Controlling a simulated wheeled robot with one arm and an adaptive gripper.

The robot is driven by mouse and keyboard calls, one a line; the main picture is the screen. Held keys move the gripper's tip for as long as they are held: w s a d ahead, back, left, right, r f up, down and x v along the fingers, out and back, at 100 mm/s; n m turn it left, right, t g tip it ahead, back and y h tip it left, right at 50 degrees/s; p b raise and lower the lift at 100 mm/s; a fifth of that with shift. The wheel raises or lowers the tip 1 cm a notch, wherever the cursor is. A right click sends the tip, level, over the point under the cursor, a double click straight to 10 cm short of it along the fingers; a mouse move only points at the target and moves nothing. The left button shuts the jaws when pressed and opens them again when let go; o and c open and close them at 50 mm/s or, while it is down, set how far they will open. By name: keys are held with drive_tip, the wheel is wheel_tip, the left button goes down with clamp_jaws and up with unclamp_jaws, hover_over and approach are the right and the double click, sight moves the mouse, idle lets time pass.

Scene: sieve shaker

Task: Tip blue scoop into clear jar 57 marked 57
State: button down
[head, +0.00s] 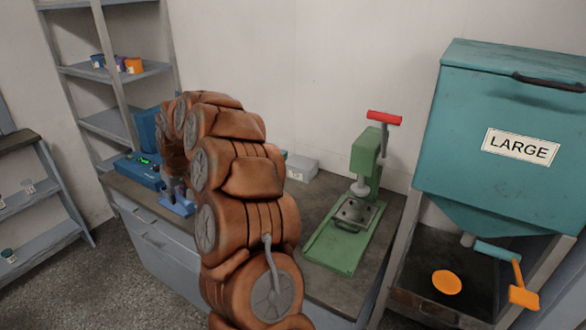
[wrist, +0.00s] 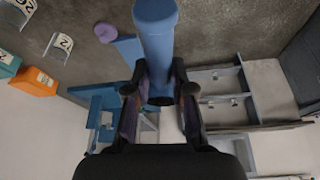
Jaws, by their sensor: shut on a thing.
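My gripper (wrist: 160,92) is shut on a blue cylindrical piece, which I take to be the handle of the blue scoop (wrist: 156,40). It runs from between the fingers to the top edge of the wrist view. The scoop's bowl and contents cannot be made out. In the head view my gripper (head: 177,190) points down beside the blue machine, partly hidden by my arm. Clear jars with white number tags (wrist: 60,44) show at the left of the wrist view. One tag seems to read 72; I cannot make out a 57.
A blue machine (head: 138,172) with a green display stands on the bench. A green press (head: 345,235) with a red handle stands to the right. A teal hopper (head: 500,130) marked LARGE is at far right. Shelves (head: 110,122) with small coloured containers stand at left.

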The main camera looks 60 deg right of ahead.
drive_tip(key=s+d+m+p, duration=0.15)
drive_tip(key=s+d, duration=0.25)
drive_tip(key=d, duration=0.5)
drive_tip(key=s+d+m+p, duration=0.15)
drive_tip(key=s+d, duration=0.25)
drive_tip(key=d, duration=0.6)
drive_tip(key=s+d+f+g+h+p, duration=0.2)
drive_tip(key=s+d+f+h, duration=0.3)
drive_tip(key=s+d, duration=0.7)
drive_tip(key=shift+s+d+f+p, duration=0.3)
drive_tip(key=shift+s+f+p, duration=0.25)
drive_tip(key=shift+s, duration=0.3)
drive_tip(key=shift+a+f, duration=0.1)
drive_tip(key=shift+a, duration=0.05)
